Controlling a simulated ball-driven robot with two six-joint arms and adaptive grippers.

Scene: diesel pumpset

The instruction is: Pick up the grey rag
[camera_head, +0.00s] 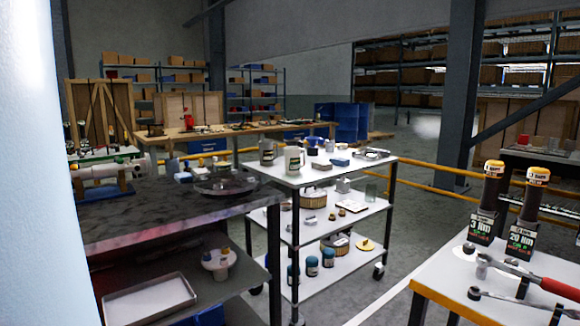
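I cannot make out a grey rag with certainty in the head view. The three-tier white trolley (345,170) in the middle carries small items on each shelf, too small to tell whether a rag is among them. Neither of my grippers is in view.
A white table (440,278) with a yellow edge stands at the lower right, holding a red-handled wrench (535,279) and two dark torque-tool holders (487,205). Yellow rails (430,194) run behind the trolley. Grey floor shows between trolley and right table.

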